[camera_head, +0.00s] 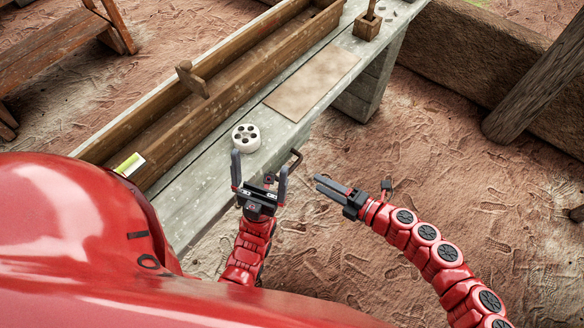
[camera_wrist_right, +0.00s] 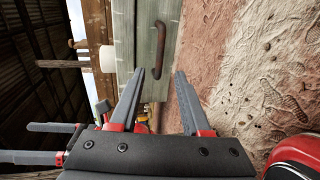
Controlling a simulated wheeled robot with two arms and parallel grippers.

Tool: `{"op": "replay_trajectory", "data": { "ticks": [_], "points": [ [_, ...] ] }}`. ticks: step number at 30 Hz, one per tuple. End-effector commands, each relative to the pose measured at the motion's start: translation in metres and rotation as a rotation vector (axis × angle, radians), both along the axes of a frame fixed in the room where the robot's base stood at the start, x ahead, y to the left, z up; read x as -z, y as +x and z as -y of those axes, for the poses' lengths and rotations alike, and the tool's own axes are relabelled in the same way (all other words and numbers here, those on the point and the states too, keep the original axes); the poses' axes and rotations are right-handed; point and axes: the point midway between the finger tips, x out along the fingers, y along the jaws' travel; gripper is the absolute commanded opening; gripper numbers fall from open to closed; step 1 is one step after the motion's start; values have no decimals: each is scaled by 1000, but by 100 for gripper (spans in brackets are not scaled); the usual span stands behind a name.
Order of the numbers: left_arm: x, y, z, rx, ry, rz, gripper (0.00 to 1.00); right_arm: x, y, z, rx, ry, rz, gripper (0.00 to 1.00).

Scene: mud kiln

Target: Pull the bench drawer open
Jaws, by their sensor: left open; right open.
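The bench (camera_head: 190,190) is a long grey-green weathered wooden table. A dark, bent drawer handle (camera_head: 295,160) sticks out from its side, and it shows as a rusty bar in the right wrist view (camera_wrist_right: 166,42). The drawer front (camera_wrist_right: 146,28) looks like a greenish board; its outline is not clear. My right gripper (camera_head: 317,184) is open and empty, apart from the handle, with its fingers pointing toward the bench side. In the right wrist view, the handle lies beyond the fingertips (camera_wrist_right: 168,73). My left gripper (camera_head: 260,161) is open and empty, fingers up, near the bench edge.
A white cylinder with holes (camera_head: 246,138) stands on the bench near the edge. A flat tan board (camera_head: 312,82), a long wooden trough (camera_head: 215,75) and a small wooden block holder (camera_head: 367,26) are also there. The earth floor right of the bench is clear.

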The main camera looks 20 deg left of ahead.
Motion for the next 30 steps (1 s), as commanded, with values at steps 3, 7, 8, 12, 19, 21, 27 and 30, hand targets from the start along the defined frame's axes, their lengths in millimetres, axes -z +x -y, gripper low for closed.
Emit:
{"op": "replay_trajectory", "data": {
  "ticks": [3,7,8,12,19,21,27,30],
  "points": [
    [-1,0,0,0,0,0,100,4,8,-26,-5,3,-1,47],
    [-3,0,0,0,0,0,100,10,17,-52,-3,3,-2,47],
    [-4,0,0,0,0,0,100,11,19,-58,-3,4,-1,47],
    [-5,0,0,0,0,0,100,17,28,-81,-1,3,-2,47],
    [-7,0,0,0,0,0,100,22,38,-101,2,2,-1,47],
    [-7,0,0,0,0,0,100,23,38,-103,1,2,-1,47],
    [-7,0,0,0,0,0,100,24,38,-103,1,1,-2,47],
    [-7,0,0,0,0,0,100,24,38,-103,1,2,-1,38]
  ]
}}
